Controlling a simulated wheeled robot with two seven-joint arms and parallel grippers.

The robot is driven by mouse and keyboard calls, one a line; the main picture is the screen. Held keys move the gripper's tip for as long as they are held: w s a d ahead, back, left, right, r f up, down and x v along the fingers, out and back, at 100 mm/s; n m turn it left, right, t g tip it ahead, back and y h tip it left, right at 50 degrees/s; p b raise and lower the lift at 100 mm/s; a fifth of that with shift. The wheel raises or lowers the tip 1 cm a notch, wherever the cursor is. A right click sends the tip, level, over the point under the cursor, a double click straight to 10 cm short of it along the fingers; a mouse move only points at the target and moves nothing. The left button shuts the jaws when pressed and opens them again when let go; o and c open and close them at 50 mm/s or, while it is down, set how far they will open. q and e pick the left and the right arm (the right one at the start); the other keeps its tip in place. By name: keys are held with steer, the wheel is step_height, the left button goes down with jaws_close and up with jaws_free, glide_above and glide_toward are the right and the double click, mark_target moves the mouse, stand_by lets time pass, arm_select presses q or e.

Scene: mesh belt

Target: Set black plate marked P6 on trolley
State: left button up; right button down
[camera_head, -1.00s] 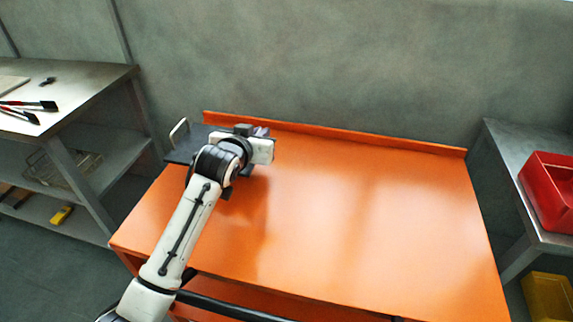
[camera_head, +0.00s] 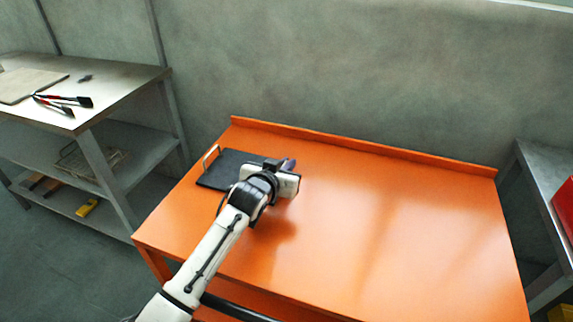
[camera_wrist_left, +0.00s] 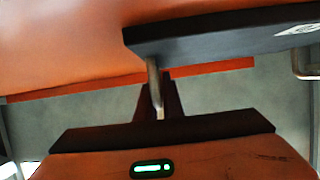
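The black plate (camera_head: 224,172) is a flat dark slab with a metal handle at each end; it also shows in the left wrist view (camera_wrist_left: 220,35), with a white label cut by the frame edge and too unclear to read. It is over the back left corner of the orange trolley (camera_head: 370,220). I cannot tell whether it rests on the top or is just above it. My left gripper (camera_head: 272,167) is at its right end, with its fingers (camera_wrist_left: 159,104) shut on the near metal handle (camera_wrist_left: 153,78). The far handle (camera_head: 211,154) is free. My right gripper is out of view.
The trolley has a raised back rim (camera_head: 400,153), and its top is clear to the right. A steel bench (camera_head: 120,88) with brushes and a board stands at left. Another bench (camera_head: 545,165) with a red bin (camera_head: 566,208) is at right.

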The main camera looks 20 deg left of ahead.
arm_select(q)
steer(key=o, duration=0.4)
steer(key=shift+c, duration=0.2)
steer(key=shift+r, duration=0.1)
steer(key=p+v, duration=0.1)
steer(key=v, duration=1.1)
steer(key=shift+s, duration=0.1)
